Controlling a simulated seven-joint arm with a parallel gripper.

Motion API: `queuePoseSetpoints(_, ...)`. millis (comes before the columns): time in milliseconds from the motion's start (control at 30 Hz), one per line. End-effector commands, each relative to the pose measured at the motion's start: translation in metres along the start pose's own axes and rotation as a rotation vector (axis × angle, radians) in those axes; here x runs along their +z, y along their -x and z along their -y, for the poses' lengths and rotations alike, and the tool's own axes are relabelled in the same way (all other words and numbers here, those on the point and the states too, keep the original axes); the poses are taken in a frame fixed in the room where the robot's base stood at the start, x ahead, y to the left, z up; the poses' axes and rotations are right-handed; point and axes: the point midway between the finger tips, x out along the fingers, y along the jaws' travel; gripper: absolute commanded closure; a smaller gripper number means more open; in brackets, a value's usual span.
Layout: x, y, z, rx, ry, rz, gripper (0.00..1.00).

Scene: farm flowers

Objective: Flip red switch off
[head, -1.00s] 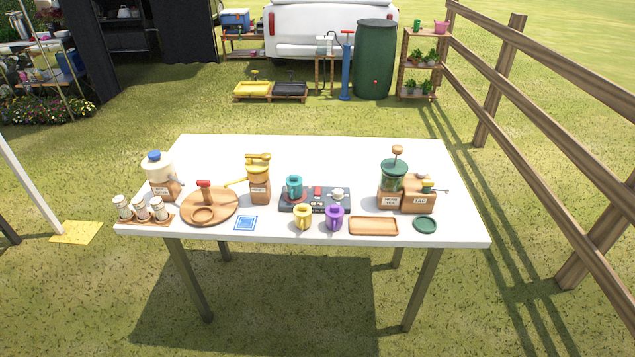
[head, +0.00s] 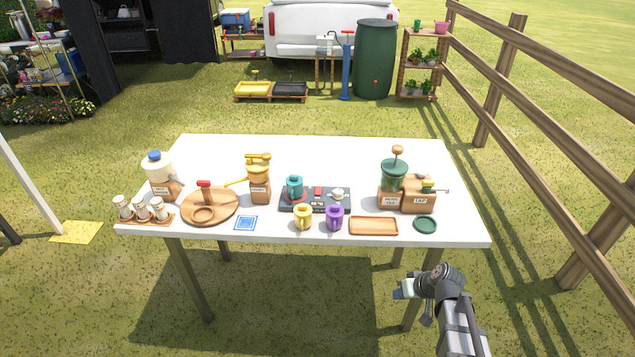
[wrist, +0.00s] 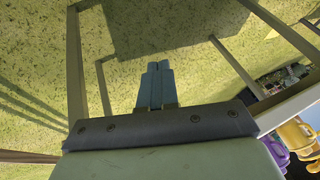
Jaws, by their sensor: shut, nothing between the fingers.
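A small red switch (head: 318,191) shows on the dark base unit (head: 316,206) in the middle of the table; its on or off position is too small to tell. A teal pot (head: 294,187) stands on the unit's left part and a small white item (head: 337,194) on its right part. My gripper (head: 399,289) is at the lower right of the head view, in front of the table and apart from the switch. Its fingers are shut together and empty in the wrist view (wrist: 154,82). The switch is not visible in the wrist view.
A yellow mug (head: 303,218) and a purple mug (head: 335,218) stand just in front of the unit. A wooden tray (head: 373,226) lies to their right, near the front edge. The honey dispenser (head: 260,188) stands left of the unit.

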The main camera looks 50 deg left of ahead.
Motion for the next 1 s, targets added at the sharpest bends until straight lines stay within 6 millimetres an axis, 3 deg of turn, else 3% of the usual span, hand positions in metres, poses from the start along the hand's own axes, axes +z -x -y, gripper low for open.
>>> queuePoseSetpoints(33,-0.019,0.003,0.014,-0.011,0.037,-0.023,1.0)
queuePoseSetpoints(300,-0.101,0.028,0.092,-0.074,0.208,-0.146,1.0)
queuePoseSetpoints(700,-0.203,0.068,0.216,-0.152,0.489,-0.277,1.0)
queuePoseSetpoints(833,-0.243,0.067,0.243,-0.131,0.661,-0.228,1.0)
queuePoseSetpoints(1000,-0.286,0.057,0.251,-0.065,0.899,-0.072,1.0)
